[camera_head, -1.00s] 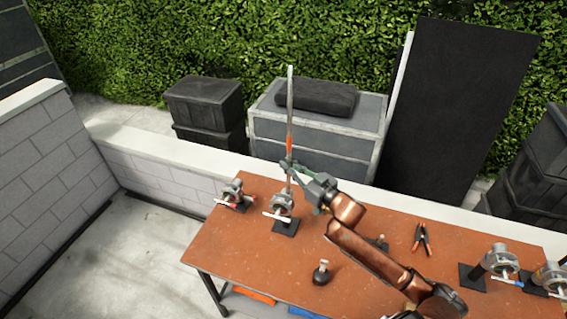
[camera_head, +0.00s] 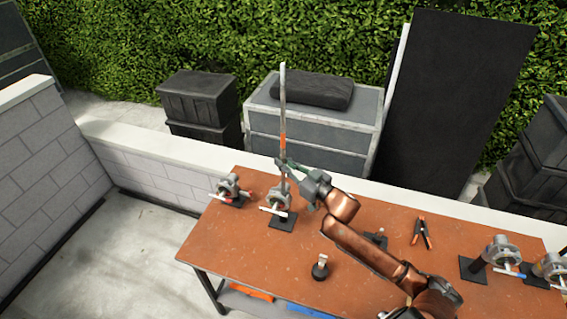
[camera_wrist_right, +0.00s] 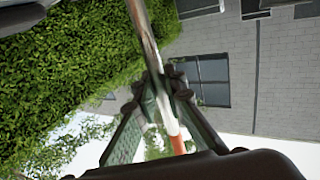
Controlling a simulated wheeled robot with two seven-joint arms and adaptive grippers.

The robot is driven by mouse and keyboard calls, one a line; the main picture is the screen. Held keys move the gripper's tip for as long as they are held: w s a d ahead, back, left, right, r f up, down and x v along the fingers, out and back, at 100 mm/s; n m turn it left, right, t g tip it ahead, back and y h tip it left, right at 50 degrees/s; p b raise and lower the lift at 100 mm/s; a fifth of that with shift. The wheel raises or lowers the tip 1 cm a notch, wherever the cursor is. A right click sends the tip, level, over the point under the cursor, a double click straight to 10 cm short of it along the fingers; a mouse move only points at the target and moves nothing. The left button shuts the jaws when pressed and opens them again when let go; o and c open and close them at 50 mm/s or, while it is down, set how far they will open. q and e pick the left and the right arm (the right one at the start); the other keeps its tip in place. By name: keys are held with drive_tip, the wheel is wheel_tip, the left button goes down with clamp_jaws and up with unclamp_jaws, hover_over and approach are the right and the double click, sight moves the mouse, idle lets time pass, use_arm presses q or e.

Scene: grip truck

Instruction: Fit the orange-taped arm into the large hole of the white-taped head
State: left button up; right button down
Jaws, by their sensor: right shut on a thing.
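My right gripper (camera_head: 285,165) is shut on the orange-taped arm (camera_head: 283,105), a long thin metal rod held nearly upright. Its orange band (camera_head: 283,143) sits just above the fingers. In the right wrist view the rod (camera_wrist_right: 146,40) runs between the fingers (camera_wrist_right: 163,95), with white and orange bands close to the palm. The white-taped head (camera_head: 279,201), a grey clamp with a white-marked handle on a black base, stands directly below the gripper. The rod's lower end meets the head's top in the picture; whether it is in the large hole cannot be told. My left gripper is out of view.
A red-marked head (camera_head: 229,187) stands close by on the left. A blue-marked head (camera_head: 500,255) and another head (camera_head: 549,268) are at the right end. An orange-handled clamp (camera_head: 422,233) and a small black-based knob (camera_head: 320,267) lie on the brown table (camera_head: 235,240).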

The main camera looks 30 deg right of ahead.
sight(283, 179)
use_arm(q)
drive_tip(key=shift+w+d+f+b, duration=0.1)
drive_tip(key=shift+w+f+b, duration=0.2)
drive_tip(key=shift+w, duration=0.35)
use_arm(e)
drive_tip(key=shift+w+f, duration=0.1)
drive_tip(key=shift+f, duration=1.15)
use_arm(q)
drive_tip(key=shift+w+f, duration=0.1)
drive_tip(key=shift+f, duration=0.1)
use_arm(e)
drive_tip(key=shift+f, duration=0.6)
use_arm(q)
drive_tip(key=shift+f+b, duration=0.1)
drive_tip(key=shift+b, duration=0.2)
use_arm(e)
drive_tip(key=shift+f, duration=0.15)
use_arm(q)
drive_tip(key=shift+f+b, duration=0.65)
use_arm(e)
drive_tip(key=shift+f, duration=2.15)
